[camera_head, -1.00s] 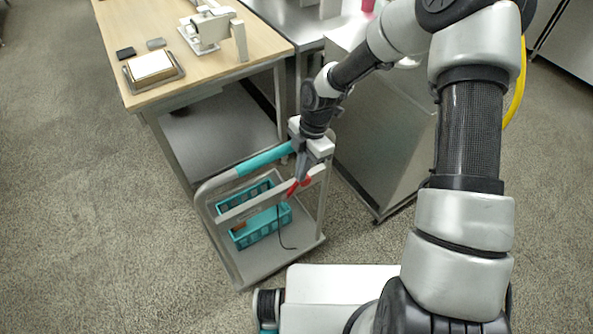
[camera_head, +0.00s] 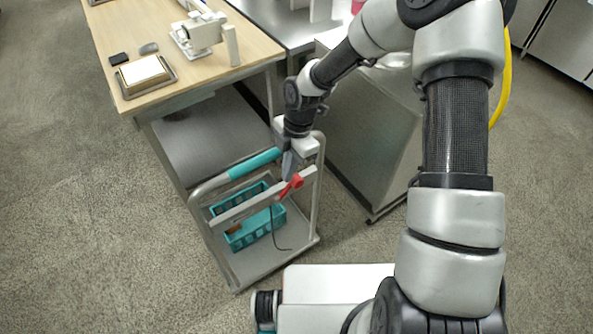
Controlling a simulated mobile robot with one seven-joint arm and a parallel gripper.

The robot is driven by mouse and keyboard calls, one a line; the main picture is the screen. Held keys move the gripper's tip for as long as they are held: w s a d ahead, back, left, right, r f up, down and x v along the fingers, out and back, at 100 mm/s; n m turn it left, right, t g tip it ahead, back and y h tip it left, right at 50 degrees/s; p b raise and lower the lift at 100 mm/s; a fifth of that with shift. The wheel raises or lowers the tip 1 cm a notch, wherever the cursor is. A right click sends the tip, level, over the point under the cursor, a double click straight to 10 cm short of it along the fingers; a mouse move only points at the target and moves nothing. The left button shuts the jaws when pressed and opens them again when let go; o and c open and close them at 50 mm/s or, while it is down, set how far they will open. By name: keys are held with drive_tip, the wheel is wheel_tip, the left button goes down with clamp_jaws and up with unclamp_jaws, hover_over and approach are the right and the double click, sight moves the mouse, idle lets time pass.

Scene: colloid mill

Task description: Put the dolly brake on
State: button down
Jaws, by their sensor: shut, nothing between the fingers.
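The dolly (camera_head: 268,268) is a low grey platform cart with an upright push handle, whose top bar has a teal grip (camera_head: 254,163). A red brake lever (camera_head: 291,186) sits on the handle's lower crossbar, with a dark cable hanging down from it. My gripper (camera_head: 288,176) points down at the handle, its fingers just left of and above the red lever. It is shut and empty. I cannot tell whether the fingertips touch the lever.
A teal crate (camera_head: 262,226) stands on the dolly deck. A wooden-topped table (camera_head: 190,75) stands behind the dolly, and a grey cabinet (camera_head: 365,135) is close on the right. Carpet at the left is clear.

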drive_tip(key=w+d+r, duration=0.3)
drive_tip(key=d+r, duration=0.2)
drive_tip(key=r, duration=0.3)
drive_tip(key=shift+r, duration=0.25)
drive_tip(key=shift+a, duration=0.1)
